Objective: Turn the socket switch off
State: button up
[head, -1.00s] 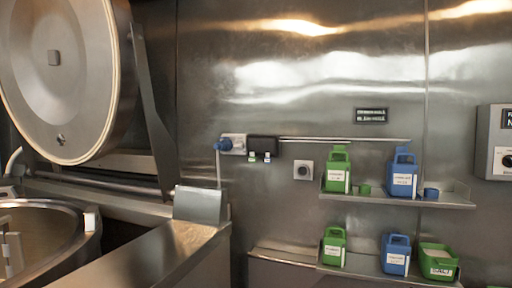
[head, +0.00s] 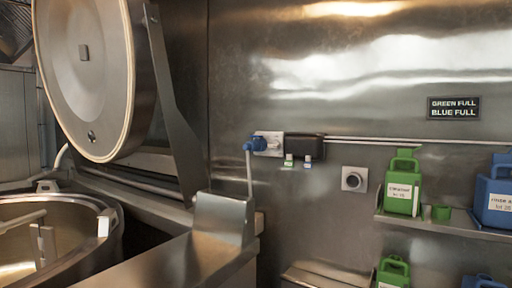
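A small square pale plate with a round dark centre (head: 354,179) is on the steel wall, left of the upper shelf. It looks like a socket or a rotary switch; I cannot tell which, nor its setting. Further left on the wall, a blue fitting (head: 256,144) sits against a pale plate (head: 270,144), with a thin pale pipe or hose hanging below it. A dark box (head: 304,146) with small green and blue tags stands beside it. My gripper is not in view.
A kettle (head: 112,222) with a raised round lid (head: 85,95) and a steel counter (head: 165,262) fill the left. A shelf (head: 440,226) holds a green jug (head: 403,185) and a blue jug (head: 494,196). A sign (head: 453,108) reads "GREEN FULL, BLUE FULL".

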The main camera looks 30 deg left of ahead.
aim_at(275, 145)
jog(key=u, duration=0.8)
jog(key=i, duration=0.85)
jog(key=u, duration=0.85)
